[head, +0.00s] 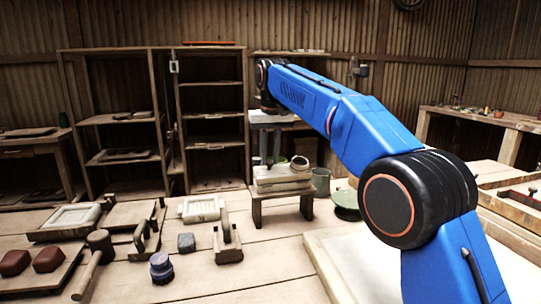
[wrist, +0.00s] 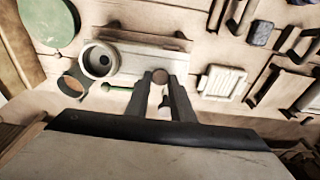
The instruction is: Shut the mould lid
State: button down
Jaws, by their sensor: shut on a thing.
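A pale, layered mould (head: 283,184) stands on a small wooden stool in the middle of the head view. In the wrist view its pale block (wrist: 128,66) lies beyond the fingers, with a round white ring at its left end. My gripper (head: 265,163) points down at the mould's top. In the wrist view my gripper (wrist: 160,79) is shut on a small round brown knob (wrist: 160,76), seemingly the lid's handle. The lid's edges are not clear, and I cannot tell how far it stands open.
A grey bucket (head: 320,182) and a green round thing (head: 346,200) stand right of the stool. A white framed mould (head: 200,208), a mallet (head: 99,245), a blue stamp (head: 161,268) and a wooden-handled tool (head: 227,243) lie on the surface in front.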

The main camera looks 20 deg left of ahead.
jog(key=shift+w+a+f+g, duration=0.15)
jog(key=shift+w+g, duration=0.05)
jog(key=shift+g, duration=0.1)
dwell(0.4)
